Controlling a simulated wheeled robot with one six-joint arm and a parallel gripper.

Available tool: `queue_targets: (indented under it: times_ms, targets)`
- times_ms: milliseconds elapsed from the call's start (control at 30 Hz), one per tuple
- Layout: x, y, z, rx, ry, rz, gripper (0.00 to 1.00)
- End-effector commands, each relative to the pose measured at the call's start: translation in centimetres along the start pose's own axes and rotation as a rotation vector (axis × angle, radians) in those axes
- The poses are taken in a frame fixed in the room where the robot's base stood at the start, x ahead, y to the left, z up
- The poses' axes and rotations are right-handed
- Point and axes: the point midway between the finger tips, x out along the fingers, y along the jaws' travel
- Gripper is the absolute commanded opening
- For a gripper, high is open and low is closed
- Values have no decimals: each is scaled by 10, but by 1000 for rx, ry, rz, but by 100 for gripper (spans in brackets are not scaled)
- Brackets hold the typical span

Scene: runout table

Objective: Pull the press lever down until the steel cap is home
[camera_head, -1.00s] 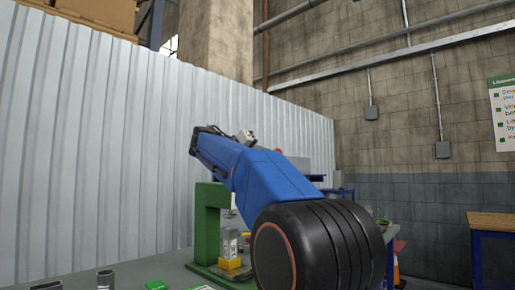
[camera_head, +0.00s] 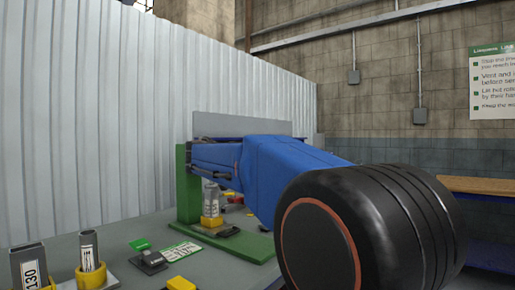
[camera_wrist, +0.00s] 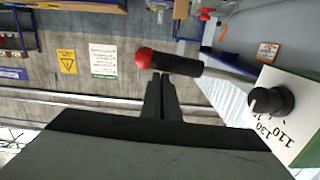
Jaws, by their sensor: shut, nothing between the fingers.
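The press lever shows in the wrist view with a red ball knob (camera_wrist: 143,58), a black sleeve (camera_wrist: 176,65) and a steel rod running right. My gripper (camera_wrist: 163,78) is shut and empty. Its fingertips appear at the sleeve near the knob; I cannot tell whether they touch it. In the head view the green press frame (camera_head: 187,190) stands on the bench, its head mostly hidden behind my blue arm. A labelled grey cylinder (camera_head: 211,194) stands upright in a yellow holder (camera_head: 211,221) under the press. I cannot make out the steel cap.
A black dial (camera_wrist: 270,101) sits on a white plate marked 110 and 130, right of the lever. On the bench (camera_head: 120,237) stand grey tubes (camera_head: 30,265), one in a yellow ring (camera_head: 90,278), a green block (camera_head: 140,244) and a card (camera_head: 182,251). A corrugated wall (camera_head: 90,130) is behind.

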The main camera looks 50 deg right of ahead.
Motion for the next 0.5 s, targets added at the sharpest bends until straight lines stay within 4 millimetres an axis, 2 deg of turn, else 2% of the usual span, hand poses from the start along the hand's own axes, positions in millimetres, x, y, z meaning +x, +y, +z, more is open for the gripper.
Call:
queue_targets:
  times_ms: [200,500]
  targets:
    - [1,0,16,-5,-9,2,0]
    - [2,-2,20,-9,-13,2,0]
